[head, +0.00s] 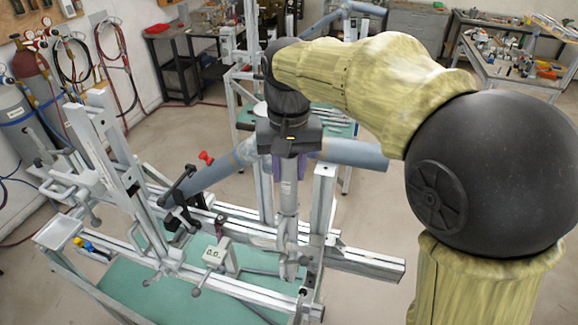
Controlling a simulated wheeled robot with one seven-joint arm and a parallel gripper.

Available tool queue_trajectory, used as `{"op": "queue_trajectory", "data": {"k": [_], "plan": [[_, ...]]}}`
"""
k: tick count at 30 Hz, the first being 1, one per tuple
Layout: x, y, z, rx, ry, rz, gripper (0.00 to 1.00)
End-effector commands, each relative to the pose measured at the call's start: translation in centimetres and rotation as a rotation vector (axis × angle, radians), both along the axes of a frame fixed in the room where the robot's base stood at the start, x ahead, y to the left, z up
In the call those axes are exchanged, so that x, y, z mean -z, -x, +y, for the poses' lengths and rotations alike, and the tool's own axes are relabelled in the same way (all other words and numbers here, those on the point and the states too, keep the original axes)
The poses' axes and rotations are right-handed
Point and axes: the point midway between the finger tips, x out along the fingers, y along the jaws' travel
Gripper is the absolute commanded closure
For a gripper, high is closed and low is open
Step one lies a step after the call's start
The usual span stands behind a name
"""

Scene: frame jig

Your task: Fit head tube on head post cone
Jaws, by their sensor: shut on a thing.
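My gripper (289,166) is at the middle of the head view, pointing down, with purple showing at its fingers. It is shut on an upright grey tube (288,198), which looks like the head tube. Bluish-grey frame tubes show on both sides of it: one slopes down to the left (208,176), and a shorter one runs right (352,153). My gripper hides where these tubes meet. A metal post (290,262) stands below the upright tube, roughly in line with it. The cone is not clear, and I cannot tell whether tube and post touch.
The metal jig has long rails (362,263), an upright beam (322,215) close right of the tube and a tall slanted beam (125,170) at left. The jig stands over a green tabletop (135,290). Open floor lies at right.

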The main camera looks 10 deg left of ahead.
Motion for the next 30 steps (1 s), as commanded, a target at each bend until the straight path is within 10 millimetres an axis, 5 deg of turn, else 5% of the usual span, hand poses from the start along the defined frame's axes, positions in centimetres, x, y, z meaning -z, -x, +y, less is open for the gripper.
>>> {"op": "queue_trajectory", "data": {"k": [5, 17, 30], "plan": [[0.0, 0.0, 0.0, 0.0, 0.0, 0.0, 0.44], [-0.5, 0.0, 0.0, 0.0, -0.002, -0.002, 0.44], [-7.4, -0.1, 0.1, 0.0, -0.002, -0.003, 0.44]]}}
